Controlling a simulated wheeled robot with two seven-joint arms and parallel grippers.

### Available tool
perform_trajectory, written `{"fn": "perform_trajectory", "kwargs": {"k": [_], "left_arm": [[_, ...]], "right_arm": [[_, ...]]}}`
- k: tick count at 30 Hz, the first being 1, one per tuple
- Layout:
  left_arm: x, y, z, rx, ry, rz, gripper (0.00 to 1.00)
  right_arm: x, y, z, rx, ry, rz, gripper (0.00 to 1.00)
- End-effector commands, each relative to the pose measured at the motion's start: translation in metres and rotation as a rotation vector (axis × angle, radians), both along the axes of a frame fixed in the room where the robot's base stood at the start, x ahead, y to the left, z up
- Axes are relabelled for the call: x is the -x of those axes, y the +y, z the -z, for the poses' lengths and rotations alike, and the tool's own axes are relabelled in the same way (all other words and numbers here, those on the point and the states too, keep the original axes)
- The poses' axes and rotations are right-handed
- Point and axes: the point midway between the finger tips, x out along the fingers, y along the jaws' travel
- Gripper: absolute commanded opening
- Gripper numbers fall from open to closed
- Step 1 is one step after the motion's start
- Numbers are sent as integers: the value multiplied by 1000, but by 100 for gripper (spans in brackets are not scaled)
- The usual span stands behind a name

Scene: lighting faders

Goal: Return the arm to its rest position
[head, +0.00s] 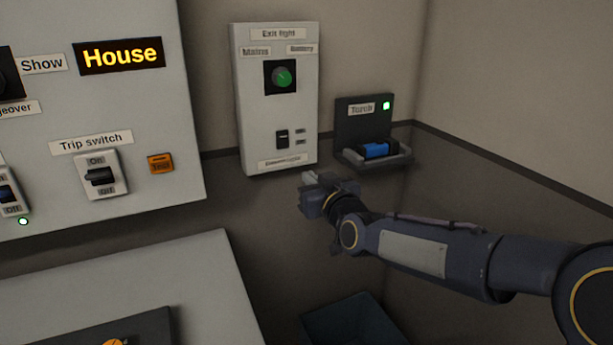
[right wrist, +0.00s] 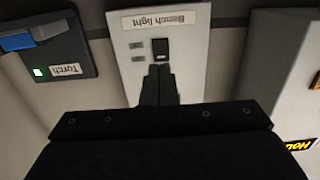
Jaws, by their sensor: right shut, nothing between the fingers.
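My right gripper (head: 309,179) is shut and empty, in front of the lower right part of the exit light panel (head: 249,100). In the right wrist view its closed fingers (right wrist: 159,72) point toward the black rocker switch (right wrist: 160,48) by the "Bench light" label (right wrist: 156,20). I cannot tell whether the fingertips touch the switch. My right arm (head: 430,252) reaches in from the right edge. My left gripper is not in view.
A torch (head: 376,150) lies in a dark wall holder (head: 350,127) with a green light. The large panel (head: 130,100) at left bears a trip switch (head: 100,176) and a lit House sign (head: 119,55). A pale desk surface (head: 190,275) and a dark bin (head: 350,322) are below.

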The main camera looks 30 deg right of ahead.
Motion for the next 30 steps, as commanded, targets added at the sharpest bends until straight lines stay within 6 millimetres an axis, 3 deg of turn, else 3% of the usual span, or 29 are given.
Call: {"fn": "perform_trajectory", "kwargs": {"k": [14, 18, 20, 23, 30], "left_arm": [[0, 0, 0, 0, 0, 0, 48], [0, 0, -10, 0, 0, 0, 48], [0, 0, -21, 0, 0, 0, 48], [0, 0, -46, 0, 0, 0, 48], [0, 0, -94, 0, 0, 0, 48]], "right_arm": [[1, 0, 0, 0, 1, 0, 0], [13, 5, -4, -15, 50, -14, 0], [30, 12, -6, -36, 119, -34, 0], [78, 29, -1, -99, 296, -72, 0], [224, 74, 39, -305, 775, -156, 0]]}}
